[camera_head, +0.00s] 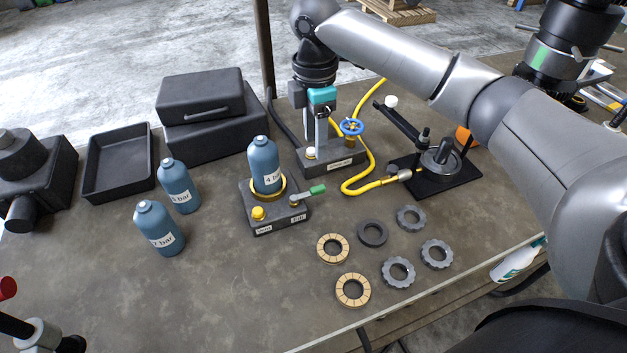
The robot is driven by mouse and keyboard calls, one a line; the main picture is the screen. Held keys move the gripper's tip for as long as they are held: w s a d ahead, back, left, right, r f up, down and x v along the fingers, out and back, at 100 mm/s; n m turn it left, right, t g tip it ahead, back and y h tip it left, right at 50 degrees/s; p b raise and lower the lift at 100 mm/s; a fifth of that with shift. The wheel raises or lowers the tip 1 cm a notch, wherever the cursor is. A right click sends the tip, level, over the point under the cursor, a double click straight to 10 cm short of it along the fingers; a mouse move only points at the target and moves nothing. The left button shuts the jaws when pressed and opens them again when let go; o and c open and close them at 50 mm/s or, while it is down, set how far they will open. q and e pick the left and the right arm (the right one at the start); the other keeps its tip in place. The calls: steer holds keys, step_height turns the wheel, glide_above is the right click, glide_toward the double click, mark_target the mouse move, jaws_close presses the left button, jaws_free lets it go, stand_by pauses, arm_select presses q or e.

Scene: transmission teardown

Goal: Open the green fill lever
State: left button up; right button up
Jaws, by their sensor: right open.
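The green fill lever (317,190) sticks out to the right from the dark filling base (275,228), near the label at its front right corner. A blue bottle marked 4 bar (264,166) stands upright in the base's brass ring. A yellow knob (258,213) sits at the base's front left. My right gripper (318,138) points down behind and above the lever, apart from it, over the block with the blue handwheel. It is open, and its fingertips are hard to make out against that block. My left gripper cannot be made out.
Two blue bottles (178,187) (159,229) stand left of the base. The blue handwheel (351,127) and yellow hose (372,180) lie behind right. Several rings and gears, including a tan ring (333,248), lie in front right. A black tray (120,164) is at left. The front middle table is clear.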

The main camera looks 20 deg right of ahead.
mark_target(315, 188)
step_height(315, 188, down, 13)
steer(key=shift+f, duration=0.15)
steer(key=shift+c, duration=0.2)
jaws_close()
stand_by(0.3)
stand_by(1.1)
